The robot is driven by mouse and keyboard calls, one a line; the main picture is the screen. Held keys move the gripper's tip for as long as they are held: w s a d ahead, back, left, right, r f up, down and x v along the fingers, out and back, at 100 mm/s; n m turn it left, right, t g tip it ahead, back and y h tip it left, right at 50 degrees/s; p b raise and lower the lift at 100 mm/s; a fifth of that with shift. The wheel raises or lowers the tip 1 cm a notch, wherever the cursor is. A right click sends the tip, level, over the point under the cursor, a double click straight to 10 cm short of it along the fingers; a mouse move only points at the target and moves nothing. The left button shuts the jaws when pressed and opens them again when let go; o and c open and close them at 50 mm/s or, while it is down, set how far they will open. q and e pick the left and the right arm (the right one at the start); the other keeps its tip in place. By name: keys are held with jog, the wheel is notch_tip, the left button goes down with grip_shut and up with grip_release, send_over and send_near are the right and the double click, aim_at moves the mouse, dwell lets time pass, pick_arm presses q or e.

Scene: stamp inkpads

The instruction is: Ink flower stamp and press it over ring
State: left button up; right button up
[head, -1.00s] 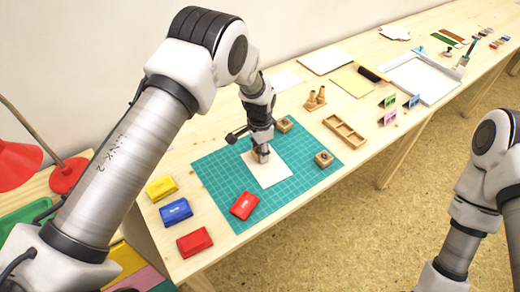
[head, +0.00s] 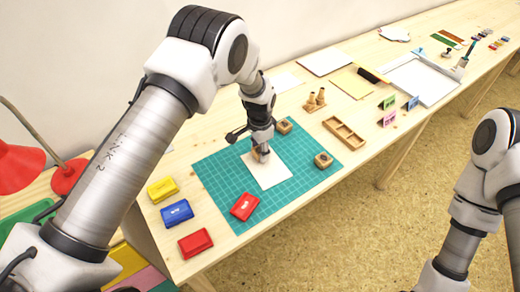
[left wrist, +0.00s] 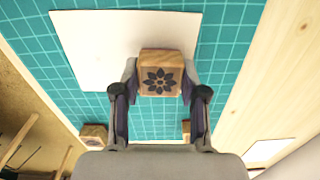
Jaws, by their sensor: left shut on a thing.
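My left gripper (head: 261,152) is shut on the flower stamp (left wrist: 160,74), a wooden block whose top bears a dark flower mark in the left wrist view. The gripper points down over the white paper (head: 268,178) on the teal cutting mat (head: 215,180). The paper also shows in the left wrist view (left wrist: 95,40). Whether the stamp touches the paper cannot be told. I see no ring print; the gripper and stamp hide part of the sheet. An open-looking red inkpad (head: 244,206) lies on the mat's front part. My right gripper is out of view.
Two other wooden stamps (head: 284,126) (head: 323,160) stand at the mat's right side. Yellow (head: 162,188), blue (head: 177,212) and red (head: 195,242) inkpads lie left of the mat. A wooden tray (head: 344,131) and small colored cards (head: 388,103) are farther right.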

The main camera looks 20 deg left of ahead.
pick_arm(q)
notch_tip(320, 180, up, 6)
jog(key=p, duration=0.4)
jog(key=shift+f, duration=0.2)
jog(key=shift+f, duration=0.1)
jog(key=shift+w, duration=0.1)
dwell(0.4)
